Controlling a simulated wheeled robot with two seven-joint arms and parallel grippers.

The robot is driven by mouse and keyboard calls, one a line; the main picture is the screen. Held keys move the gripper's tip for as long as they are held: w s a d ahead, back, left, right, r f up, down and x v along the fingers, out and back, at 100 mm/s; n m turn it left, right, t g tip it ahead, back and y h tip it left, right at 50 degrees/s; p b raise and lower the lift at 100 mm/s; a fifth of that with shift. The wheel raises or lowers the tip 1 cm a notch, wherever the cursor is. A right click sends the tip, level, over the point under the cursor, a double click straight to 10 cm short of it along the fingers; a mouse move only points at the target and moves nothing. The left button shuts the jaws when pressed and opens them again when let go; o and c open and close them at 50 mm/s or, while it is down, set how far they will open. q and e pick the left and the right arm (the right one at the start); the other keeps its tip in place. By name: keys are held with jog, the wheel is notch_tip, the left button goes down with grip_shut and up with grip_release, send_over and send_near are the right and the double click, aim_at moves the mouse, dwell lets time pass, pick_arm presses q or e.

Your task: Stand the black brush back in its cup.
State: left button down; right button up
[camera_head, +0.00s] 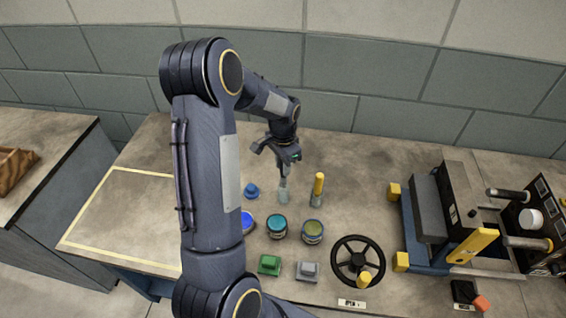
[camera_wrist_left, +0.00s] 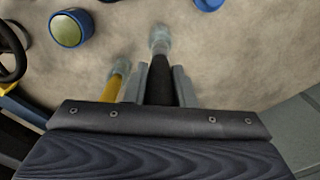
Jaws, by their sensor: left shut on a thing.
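My left gripper (camera_head: 284,165) is shut on the black brush, above the back middle of the bench. The black brush (camera_wrist_left: 160,80) points down from between the fingers in the left wrist view. A pale clear cup (camera_head: 284,195) stands directly below it; the cup also shows in the left wrist view (camera_wrist_left: 158,35). The brush's lower end meets the cup's mouth in the picture, but I cannot tell how deep it sits. The brush looks roughly upright. My right gripper is not in view.
A yellow-handled brush (camera_head: 319,183) stands in a similar cup close to the right. A blue knobbed thing (camera_head: 251,190) is to the left. A machine stands right. The taped area (camera_head: 120,215) is clear.

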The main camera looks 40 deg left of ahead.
pick_arm(q)
jog(key=shift+f+b, duration=1.7)
jog(key=shift+f, duration=0.75)
jog(key=c, duration=1.1)
grip_release()
jog(key=shift+c, duration=0.2)
notch_tip(320, 180, up, 7)
jog(key=shift+f, duration=0.1)
jog(key=shift+r, duration=0.5)
